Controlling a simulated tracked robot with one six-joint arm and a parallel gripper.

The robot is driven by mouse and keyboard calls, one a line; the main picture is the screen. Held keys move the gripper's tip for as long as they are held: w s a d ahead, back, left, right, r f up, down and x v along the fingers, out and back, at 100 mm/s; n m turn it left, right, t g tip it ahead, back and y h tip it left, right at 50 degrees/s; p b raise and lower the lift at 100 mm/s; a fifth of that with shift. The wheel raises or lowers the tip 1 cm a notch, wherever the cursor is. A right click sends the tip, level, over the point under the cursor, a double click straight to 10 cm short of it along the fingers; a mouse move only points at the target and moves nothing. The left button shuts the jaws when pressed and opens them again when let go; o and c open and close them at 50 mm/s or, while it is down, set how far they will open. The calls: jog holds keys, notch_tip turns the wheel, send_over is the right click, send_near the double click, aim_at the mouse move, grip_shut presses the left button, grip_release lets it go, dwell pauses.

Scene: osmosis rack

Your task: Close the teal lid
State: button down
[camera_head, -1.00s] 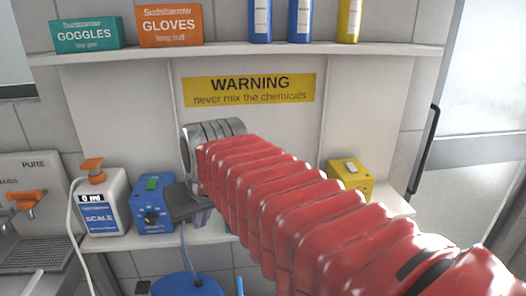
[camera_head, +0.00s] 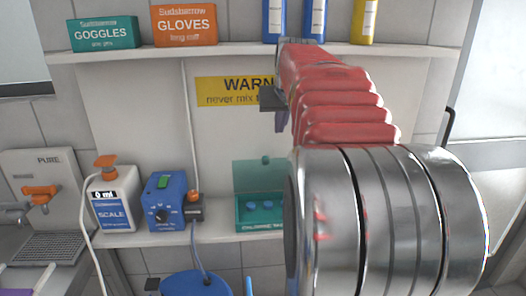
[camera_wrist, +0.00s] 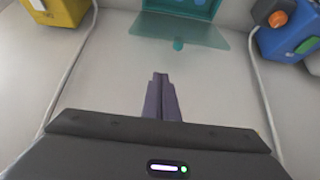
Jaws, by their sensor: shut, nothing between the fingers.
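The teal box (camera_head: 262,224) stands on the lower shelf with several blue round items in it. Its translucent teal lid (camera_head: 252,177) is open and stands upright at the back, with a small knob (camera_head: 265,160) at its top edge. The lid also shows in the wrist view (camera_wrist: 155,27), at the top middle, with its knob below. My gripper (camera_head: 281,130) is up by the warning sign, above the lid and apart from it. Its purple fingers (camera_wrist: 161,78) are shut and empty, pointing towards the lid in the wrist view. My arm hides the right end of the box.
Left of the box stand a blue device (camera_head: 164,203) with a cable and a white scale bottle (camera_head: 113,200). A yellow box (camera_wrist: 58,12) is on the other side.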

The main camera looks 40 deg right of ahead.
jog(key=shift+f, duration=0.1)
jog(key=x, duration=0.9)
jog(key=shift+a+f, duration=0.15)
jog(key=shift+f, duration=0.35)
jog(key=shift+s+a+f, duration=0.25)
jog(key=shift+s+a, duration=0.15)
jog(key=shift+s, duration=0.3)
jog(key=shift+s+a+f, duration=0.25)
jog(key=shift+s+a, duration=0.2)
jog(key=shift+s, duration=0.2)
